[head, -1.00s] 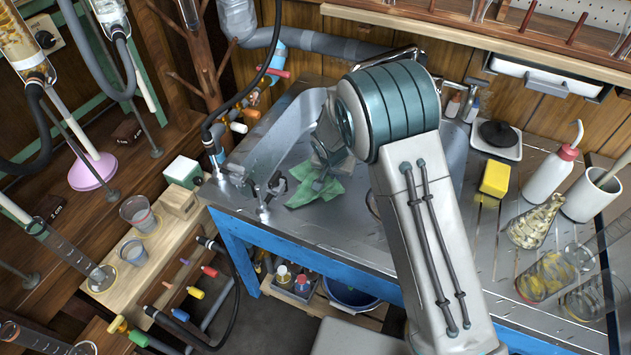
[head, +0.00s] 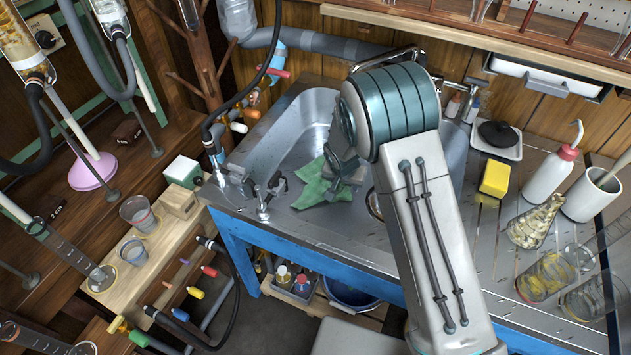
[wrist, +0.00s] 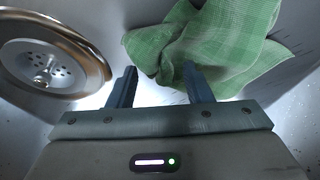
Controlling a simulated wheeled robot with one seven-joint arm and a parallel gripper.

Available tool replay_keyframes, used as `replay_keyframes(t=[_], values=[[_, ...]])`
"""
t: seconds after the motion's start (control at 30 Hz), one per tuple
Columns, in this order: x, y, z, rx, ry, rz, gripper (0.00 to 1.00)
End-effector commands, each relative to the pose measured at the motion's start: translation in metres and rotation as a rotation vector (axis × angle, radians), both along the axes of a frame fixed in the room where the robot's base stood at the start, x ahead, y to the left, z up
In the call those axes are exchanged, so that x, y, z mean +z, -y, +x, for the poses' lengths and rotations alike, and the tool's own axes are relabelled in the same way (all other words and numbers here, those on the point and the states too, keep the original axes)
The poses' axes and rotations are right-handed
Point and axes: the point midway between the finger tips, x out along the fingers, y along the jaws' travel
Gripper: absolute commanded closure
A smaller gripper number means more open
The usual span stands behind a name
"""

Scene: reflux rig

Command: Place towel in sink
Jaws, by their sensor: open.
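In the wrist view the towel (wrist: 215,45) lies just beyond my fingertips, partly behind the right finger. My gripper (wrist: 158,85) is open, with nothing seen between its two fingers. I cannot tell whether a finger touches the cloth.
A round drain (wrist: 50,65) is left of my fingers. A yellow sponge (head: 495,179), a white wash bottle (head: 551,174) and glass flasks (head: 537,222) stand on the right counter.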

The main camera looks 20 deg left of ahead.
Motion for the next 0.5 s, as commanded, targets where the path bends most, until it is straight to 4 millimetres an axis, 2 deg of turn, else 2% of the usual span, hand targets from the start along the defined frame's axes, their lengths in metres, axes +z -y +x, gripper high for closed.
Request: replay_keyframes(t=[0.17,0.5], values=[[0.004,0.001,0.0,-0.001,0.0,0.0,0.55],[0.031,0.012,0.0,0.0,0.0,0.0,0.55]])
